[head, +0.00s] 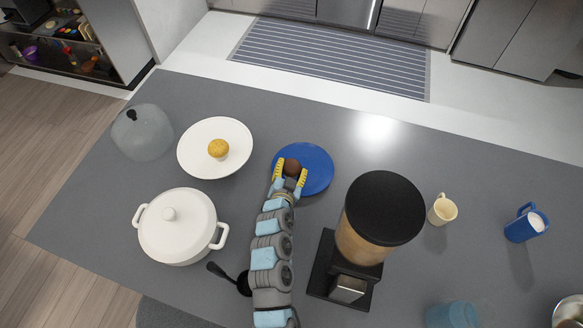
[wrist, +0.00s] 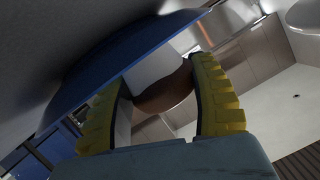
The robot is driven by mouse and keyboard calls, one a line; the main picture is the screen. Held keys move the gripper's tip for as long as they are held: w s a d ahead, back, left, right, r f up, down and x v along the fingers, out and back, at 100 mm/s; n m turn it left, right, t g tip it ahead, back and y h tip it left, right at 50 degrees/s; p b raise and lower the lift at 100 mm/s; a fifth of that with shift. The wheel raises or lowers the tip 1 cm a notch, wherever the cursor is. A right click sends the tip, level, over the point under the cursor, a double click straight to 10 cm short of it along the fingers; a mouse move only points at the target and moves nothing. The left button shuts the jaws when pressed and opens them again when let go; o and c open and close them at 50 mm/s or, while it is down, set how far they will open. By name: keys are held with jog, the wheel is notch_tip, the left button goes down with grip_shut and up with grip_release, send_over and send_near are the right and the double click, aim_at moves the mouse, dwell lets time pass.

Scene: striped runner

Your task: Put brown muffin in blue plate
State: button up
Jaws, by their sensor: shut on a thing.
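The brown muffin (head: 291,167) is between the yellow fingers of my gripper (head: 289,172), over the blue plate (head: 318,172) in the head view. My gripper is shut on the muffin. In the wrist view, the muffin (wrist: 166,88) shows between the two fingers (wrist: 163,100), and the blue plate (wrist: 110,65) spans the upper left, close beside them. I cannot tell whether the muffin touches the plate. A yellow muffin (head: 218,148) sits on the white plate (head: 205,165) to the left.
A white lidded pot (head: 178,226) and a glass dome (head: 142,132) stand left. A coffee grinder (head: 372,225) stands close right of my arm. A black ladle-like utensil (head: 243,283) lies beside my arm.

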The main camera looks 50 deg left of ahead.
aim_at(293, 176)
jog(key=shift+f, duration=0.1)
jog(key=shift+s+d+f+b, duration=0.15)
jog(key=shift+f+b, duration=0.15)
jog(key=shift+f, duration=0.2)
jog(key=shift+w+d+f+b, duration=0.15)
jog(key=shift+f+b, duration=0.15)
jog(key=shift+f, duration=0.15)
jog(key=o, duration=0.9)
jog(key=shift+s+f, duration=0.1)
jog(key=shift+f, duration=0.05)
jog(key=shift+o, duration=1.2)
jog(key=shift+d+f, duration=0.2)
jog(key=shift+f, duration=0.25)
jog(key=shift+a+r+p, duration=0.2)
jog(key=shift+r+p, duration=0.4)
jog(key=shift+r, duration=0.2)
jog(key=shift+s+b, duration=0.1)
jog(key=shift+b, duration=0.2)
jog(key=v, duration=0.4)
jog(key=r+v, duration=0.1)
jog(key=v, duration=0.7)
jog(key=shift+w+a+r, duration=0.2)
jog(key=shift+r, duration=0.1)
